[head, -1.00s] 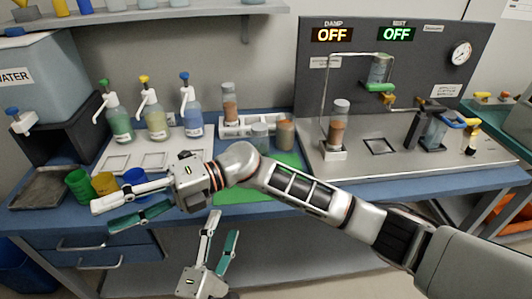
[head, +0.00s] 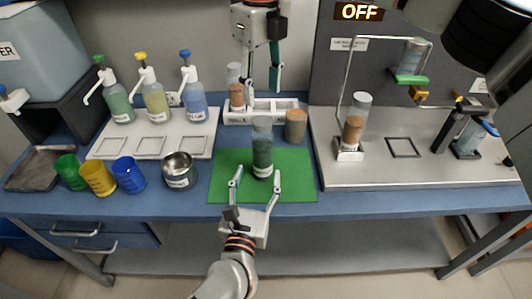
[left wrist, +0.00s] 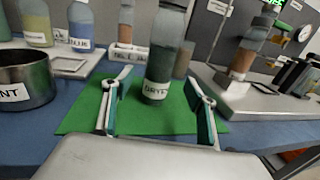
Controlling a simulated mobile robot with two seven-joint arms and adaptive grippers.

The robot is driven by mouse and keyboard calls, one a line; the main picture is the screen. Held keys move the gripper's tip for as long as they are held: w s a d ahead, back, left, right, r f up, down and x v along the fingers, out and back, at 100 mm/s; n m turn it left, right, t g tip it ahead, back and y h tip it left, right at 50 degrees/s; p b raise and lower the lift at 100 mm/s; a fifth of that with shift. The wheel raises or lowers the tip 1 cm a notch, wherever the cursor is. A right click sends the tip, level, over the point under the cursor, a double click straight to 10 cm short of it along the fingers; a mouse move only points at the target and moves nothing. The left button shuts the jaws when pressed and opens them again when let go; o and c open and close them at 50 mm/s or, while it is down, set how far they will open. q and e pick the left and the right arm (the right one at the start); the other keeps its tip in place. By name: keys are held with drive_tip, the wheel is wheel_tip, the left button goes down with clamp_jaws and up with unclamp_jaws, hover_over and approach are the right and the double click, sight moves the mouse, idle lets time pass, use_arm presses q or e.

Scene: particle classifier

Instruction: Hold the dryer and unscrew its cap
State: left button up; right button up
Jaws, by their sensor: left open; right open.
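The dryer (head: 262,158), a dark green-grey cylinder with a white label, stands upright on the green mat (head: 225,188). Its top end (head: 262,125) is lighter grey; I cannot make out where the cap begins. My left gripper (head: 257,177) is open just in front of the dryer, its fingers low and pointing at it. In the left wrist view the dryer (left wrist: 162,60) stands upright beyond and between the open fingers, its lower label partly readable. My right gripper (head: 262,88) hangs fingers down, open and empty, above and behind the dryer near the white rack.
A brown-filled jar (head: 296,126) stands close right of the dryer. Behind is a white rack (head: 290,105) with a brown tube. A metal cup (head: 179,171) and coloured cups stand left. Pump bottles are on a white tray (head: 150,146); a metal apparatus plate (head: 410,165) lies right.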

sight(261, 163)
use_arm(q)
drive_tip(key=shift+w+d, duration=0.2)
drive_tip(key=shift+w, duration=1.05)
drive_tip(key=shift+w+d, duration=0.25)
drive_tip(key=shift+w, duration=0.95)
drive_tip(key=shift+w+d, duration=0.2)
drive_tip(key=shift+w, duration=1.05)
